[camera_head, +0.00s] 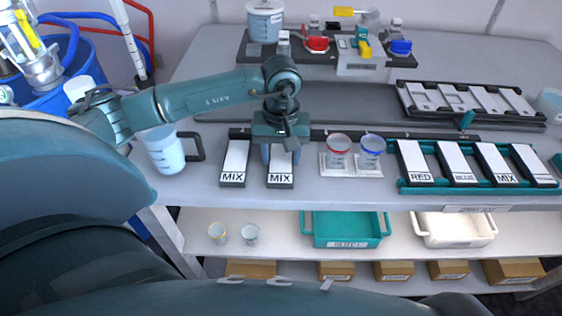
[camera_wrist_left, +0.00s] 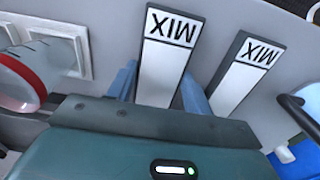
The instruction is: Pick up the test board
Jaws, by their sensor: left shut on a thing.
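Two white test boards with dark edges, each marked MIX, lie side by side near the front of the tabletop. My left gripper (camera_head: 280,154) is over the right one of them (camera_head: 280,180). In the left wrist view its blue fingers (camera_wrist_left: 160,78) are on either side of this MIX board (camera_wrist_left: 168,58), shut on its long edges. Whether the board is clear of the tabletop I cannot tell. The other MIX board (camera_head: 234,164) lies just to the left, and it also shows in the left wrist view (camera_wrist_left: 245,75). My right gripper is not in view.
Red-ringed (camera_head: 338,150) and blue-ringed (camera_head: 371,150) cups stand in white holders right of the held board. A teal rack (camera_head: 408,187) with several labelled boards is further right. A measuring jug (camera_head: 165,155) stands left. A lower shelf (camera_head: 285,222) holds bins.

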